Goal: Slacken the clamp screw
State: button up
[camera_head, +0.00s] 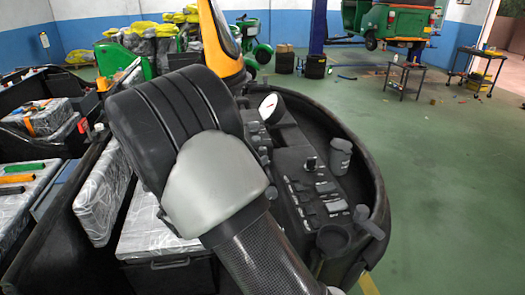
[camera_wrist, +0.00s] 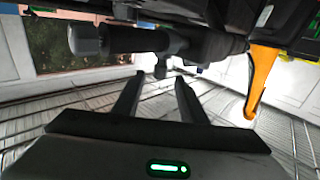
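In the wrist view my gripper (camera_wrist: 158,80) has its two dark fingers apart, with a visible gap and nothing held between them. Just beyond the fingertips a dark horizontal shaft (camera_wrist: 138,40) crosses the picture, with a grey round knob (camera_wrist: 84,40) at its left end. A small dark part hangs under the shaft near the gap. The shaft and knob may be the clamp screw, but I cannot tell for sure. Whether the fingers touch anything is unclear. In the head view my arm blocks the middle, and my gripper is not visible.
A dark round-edged tray (camera_head: 378,205) holds a white dial (camera_head: 271,108), a grey cylinder (camera_head: 340,155) and small parts. Green three-wheelers (camera_head: 392,20) and a small table (camera_head: 405,80) are farther back.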

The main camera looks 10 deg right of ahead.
aim_at(260, 153)
jog(key=x, duration=0.5)
jog(key=shift+w+d, duration=0.3)
grip_shut()
